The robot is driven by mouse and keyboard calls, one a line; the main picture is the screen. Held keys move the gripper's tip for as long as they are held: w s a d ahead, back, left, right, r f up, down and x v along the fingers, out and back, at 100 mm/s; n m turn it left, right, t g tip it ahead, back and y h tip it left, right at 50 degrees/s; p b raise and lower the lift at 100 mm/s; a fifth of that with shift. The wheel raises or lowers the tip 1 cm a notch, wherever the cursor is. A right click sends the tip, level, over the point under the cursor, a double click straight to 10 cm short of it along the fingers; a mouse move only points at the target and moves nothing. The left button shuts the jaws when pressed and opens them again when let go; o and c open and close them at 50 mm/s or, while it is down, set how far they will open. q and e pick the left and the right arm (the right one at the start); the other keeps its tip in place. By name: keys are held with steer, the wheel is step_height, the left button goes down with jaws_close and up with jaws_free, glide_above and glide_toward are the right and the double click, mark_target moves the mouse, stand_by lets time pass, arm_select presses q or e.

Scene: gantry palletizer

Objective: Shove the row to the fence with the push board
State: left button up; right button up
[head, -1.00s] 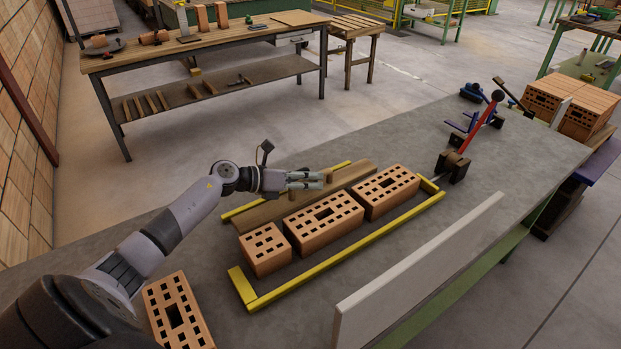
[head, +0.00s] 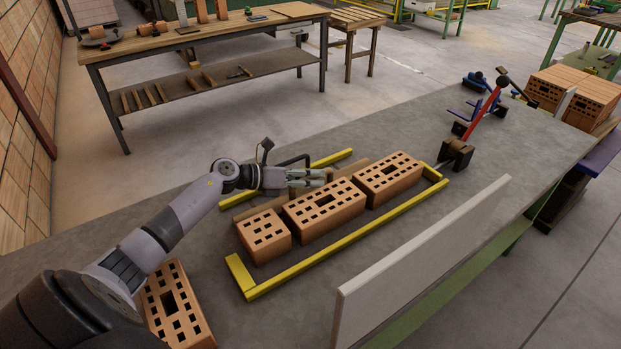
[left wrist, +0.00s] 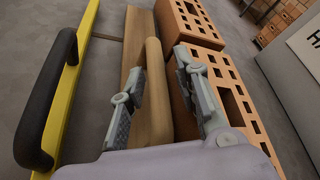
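The row is several orange hollow bricks (head: 325,205), end to end inside a yellow frame (head: 345,246). The brown wooden push board (head: 244,211) lies along the row's far side, and the bricks partly hide it. The board also shows in the left wrist view (left wrist: 133,30), with a rounded wooden grip bar (left wrist: 157,90). My left gripper (head: 318,177) is above the board, behind the middle brick. Its fingers are spread on both sides of the grip bar, with a gap visible on the right. Whether the board touches the bricks is hidden. My right gripper is out of view.
A yellow bar (head: 331,158) lies beyond the board, with a black loop handle (left wrist: 48,100) over it. A pale upright panel (head: 420,262) edges the near side. A loose brick (head: 177,308) sits lower left. A red lever (head: 482,112) stands beyond the row.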

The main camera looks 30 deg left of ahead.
arm_select(q)
steer(key=shift+o, duration=0.2)
steer(key=shift+d, duration=0.1)
steer(key=shift+s, duration=0.3)
steer(key=v, duration=1)
steer(key=shift+a, duration=0.25)
steer(key=shift+s+a+r, duration=0.3)
steer(key=shift+s+a, duration=0.05)
steer(key=shift+s, duration=0.15)
steer(key=shift+r, duration=0.1)
